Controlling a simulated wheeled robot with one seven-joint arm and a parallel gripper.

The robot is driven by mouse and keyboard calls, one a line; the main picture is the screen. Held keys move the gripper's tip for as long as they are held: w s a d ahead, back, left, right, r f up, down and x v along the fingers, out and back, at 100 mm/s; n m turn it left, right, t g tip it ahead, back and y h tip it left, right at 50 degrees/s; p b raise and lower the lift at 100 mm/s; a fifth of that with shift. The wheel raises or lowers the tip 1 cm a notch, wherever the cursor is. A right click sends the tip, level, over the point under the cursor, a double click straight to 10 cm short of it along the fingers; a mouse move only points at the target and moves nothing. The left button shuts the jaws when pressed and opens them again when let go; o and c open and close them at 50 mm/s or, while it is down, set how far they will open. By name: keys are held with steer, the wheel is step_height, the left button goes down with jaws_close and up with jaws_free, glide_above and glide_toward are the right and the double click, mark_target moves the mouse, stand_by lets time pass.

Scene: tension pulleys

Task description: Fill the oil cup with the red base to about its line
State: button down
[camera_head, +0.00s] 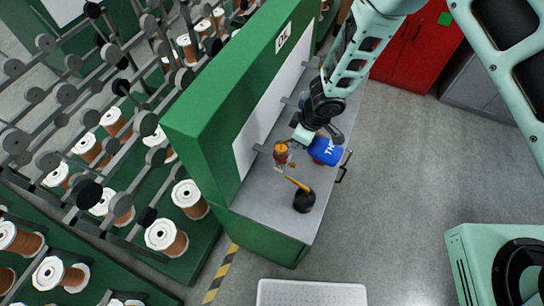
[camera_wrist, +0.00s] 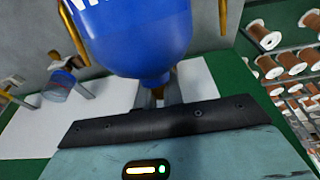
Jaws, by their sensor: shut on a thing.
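My gripper (camera_head: 312,132) is over the grey bench, shut on a blue bottle (camera_head: 326,151) with white lettering. The bottle lies tilted beside and below my gripper. In the wrist view the blue bottle (camera_wrist: 135,40) fills the upper middle, its rounded end towards the jaws; it hides most of the fingertips. A clear oil cup with an orange top (camera_head: 281,152) stands left of the bottle.
A black oil can (camera_head: 304,200) with an orange spout stands on the near part of the bench (camera_head: 262,205). A green panel (camera_head: 215,110) rises behind the bench. Racks of copper spools (camera_head: 165,236) stand at the left.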

steer(key=f+b, duration=0.1)
steer(key=b, duration=0.2)
steer(key=y+b, duration=0.1)
steer(key=b, duration=0.6)
steer(key=shift+s+d+f+t+y, duration=0.15)
steer(key=shift+d+f+t+y, duration=0.15)
steer(key=shift+d+t+y, duration=0.1)
steer(key=shift+y+b, duration=0.3)
steer(key=shift+b, duration=0.55)
steer(key=shift+r, duration=0.15)
steer(key=y+b, duration=0.1)
steer(key=b, duration=0.3)
steer(key=f+t+y+b, duration=0.1)
steer(key=y+b, duration=0.1)
steer(key=b, duration=0.2)
steer(key=shift+s+d, duration=0.15)
steer(key=shift+d, duration=0.2)
steer(key=shift+r, duration=0.1)
